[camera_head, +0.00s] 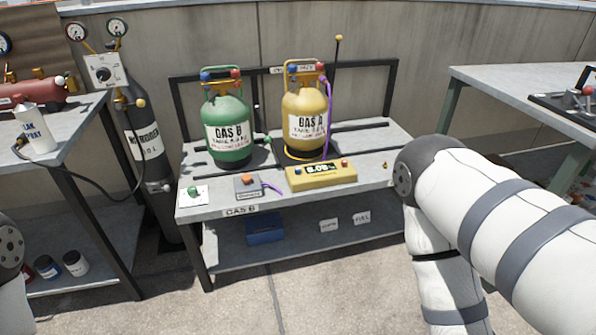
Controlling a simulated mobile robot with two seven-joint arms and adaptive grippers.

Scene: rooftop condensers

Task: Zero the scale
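The yellow scale box (321,177) sits at the front of the middle bench. Its dark display shows lit digits, which look like 8.08 but are too small to be sure. A blue button is on its left and a red-orange button on its right. A yellow GAS A cylinder (305,118) stands upright just behind it; what is directly under the cylinder is hard to make out. My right arm crosses the right side of the picture, and only a bit of my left arm shows at the left edge. Neither gripper is in view.
A green GAS B cylinder (228,135) stands left of the yellow one. A small grey box (247,187) with an orange knob and a white plate (194,195) with a green knob lie along the front edge. A purple hose (329,125) hangs beside the yellow cylinder.

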